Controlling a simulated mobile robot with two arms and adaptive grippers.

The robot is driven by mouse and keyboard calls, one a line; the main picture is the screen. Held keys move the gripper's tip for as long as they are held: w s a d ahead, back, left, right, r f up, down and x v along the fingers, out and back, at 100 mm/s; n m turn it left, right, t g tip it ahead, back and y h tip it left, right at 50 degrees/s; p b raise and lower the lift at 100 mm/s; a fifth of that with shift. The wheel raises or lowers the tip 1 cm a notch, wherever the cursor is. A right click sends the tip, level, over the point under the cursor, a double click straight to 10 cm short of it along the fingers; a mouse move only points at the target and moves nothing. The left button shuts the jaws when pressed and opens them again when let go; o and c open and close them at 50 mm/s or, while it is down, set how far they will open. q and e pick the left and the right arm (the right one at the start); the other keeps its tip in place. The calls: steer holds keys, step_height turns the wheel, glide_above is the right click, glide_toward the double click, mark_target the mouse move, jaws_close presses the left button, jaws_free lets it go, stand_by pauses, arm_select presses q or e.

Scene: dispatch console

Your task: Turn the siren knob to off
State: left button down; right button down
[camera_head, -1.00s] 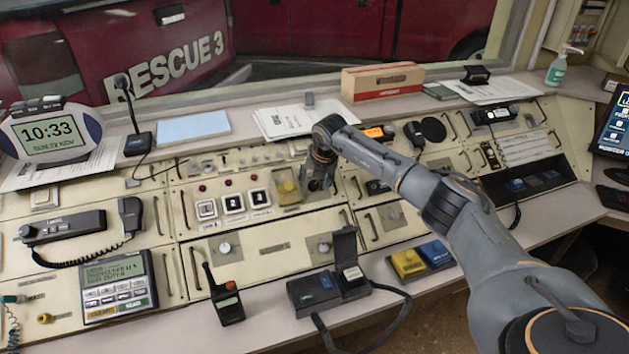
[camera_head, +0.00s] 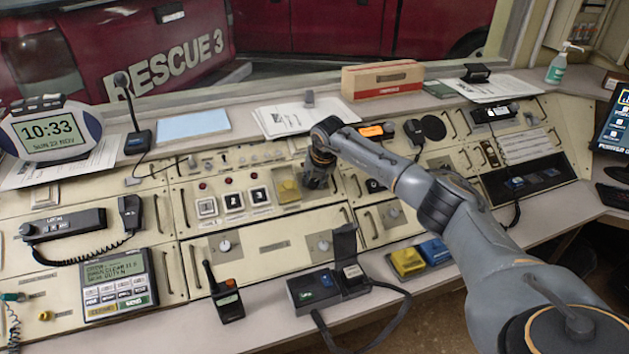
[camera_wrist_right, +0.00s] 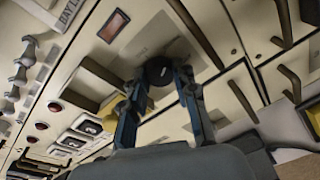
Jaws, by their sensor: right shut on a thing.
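The siren knob (camera_wrist_right: 158,71) is a round black knob with a white mark, on a grey plate of the cream console panel in the right wrist view. My right gripper (camera_head: 317,181) reaches down to the panel, right of a yellow-covered switch (camera_head: 288,190). Its two fingers stand on either side of the knob in the wrist view and are shut on it. In the head view the gripper hides the knob. I cannot read the knob's position labels. My left gripper is not in view.
White square buttons (camera_head: 233,201) with red lamps lie left of the gripper. Metal handles (camera_head: 356,186) stick up close by on its right. A handheld radio (camera_head: 226,298) and a black open-lidded box (camera_head: 327,285) stand at the front edge. A cardboard box (camera_head: 382,80) sits behind.

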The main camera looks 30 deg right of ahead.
steer(key=n+b, duration=0.2)
steer(key=n, duration=0.3)
steer(key=shift+h, duration=0.4)
steer(key=n+b, duration=0.2)
steer(key=n, duration=0.4)
steer(key=shift+a+f+n+h, duration=0.1)
steer(key=shift+n+h, duration=0.2)
steer(key=shift+h, duration=0.1)
steer(key=n+t+b, duration=0.1)
steer(key=n, duration=0.5)
steer(key=shift+s+h+b, duration=0.1)
steer(key=shift+h+b, duration=0.2)
steer(key=shift+b, duration=0.05)
steer(key=n+t+b, duration=0.1)
steer(key=n, duration=0.4)
steer(key=shift+n, duration=0.3)
steer(key=c, duration=1)
jaws_free()
